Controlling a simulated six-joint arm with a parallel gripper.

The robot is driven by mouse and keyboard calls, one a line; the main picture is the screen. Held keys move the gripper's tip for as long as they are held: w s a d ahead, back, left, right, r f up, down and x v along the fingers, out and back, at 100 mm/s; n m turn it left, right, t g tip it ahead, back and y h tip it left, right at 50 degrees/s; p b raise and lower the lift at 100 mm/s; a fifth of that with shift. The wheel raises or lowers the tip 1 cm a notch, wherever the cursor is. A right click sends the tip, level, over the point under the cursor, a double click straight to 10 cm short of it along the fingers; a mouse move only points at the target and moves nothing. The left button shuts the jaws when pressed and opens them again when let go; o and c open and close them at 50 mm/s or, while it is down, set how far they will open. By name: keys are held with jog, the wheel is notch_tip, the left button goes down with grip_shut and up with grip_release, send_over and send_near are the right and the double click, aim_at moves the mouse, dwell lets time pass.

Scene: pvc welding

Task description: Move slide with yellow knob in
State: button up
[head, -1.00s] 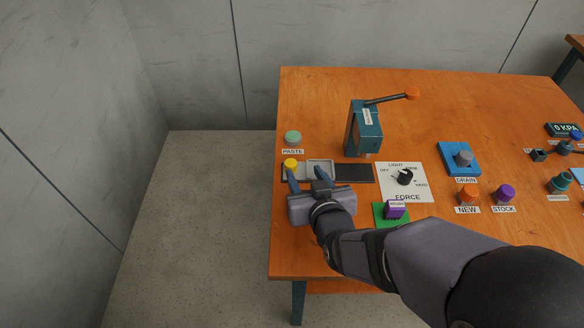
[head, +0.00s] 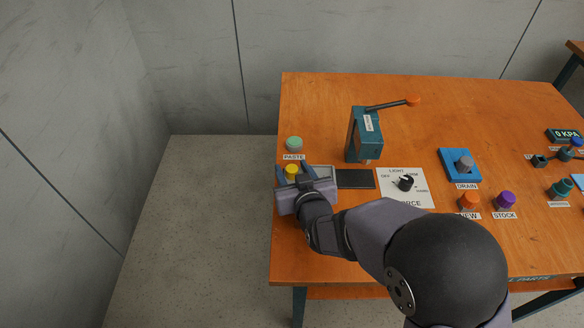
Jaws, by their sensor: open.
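The yellow knob (head: 291,171) stands at the left end of the slide, near the table's left edge. The slide's pale plate (head: 322,172) shows partly behind my gripper. Its dark track (head: 355,179) lies bare to the right, toward the teal press (head: 366,136). My gripper (head: 293,172) is open, with one finger on each side of the yellow knob. Whether the fingers touch the knob cannot be told. The gripper's body hides the front of the slide.
The green PASTE button (head: 294,143) is just behind the knob. The FORCE dial (head: 405,183) is right of the track. The DRAIN knob (head: 464,161), orange NEW button (head: 469,200) and purple STOCK button (head: 505,200) are farther right. The table's back left is clear.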

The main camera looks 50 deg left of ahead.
aim_at(333, 175)
jog(key=shift+w+a+f, duration=0.15)
jog(key=shift+w+a, duration=0.05)
jog(key=shift+a, duration=0.1)
grip_shut()
jog(key=w+d+b, duration=0.2)
jog(key=w+d, duration=0.5)
jog(key=shift+w+d, duration=0.2)
grip_release()
jog(key=shift+w+d, duration=0.1)
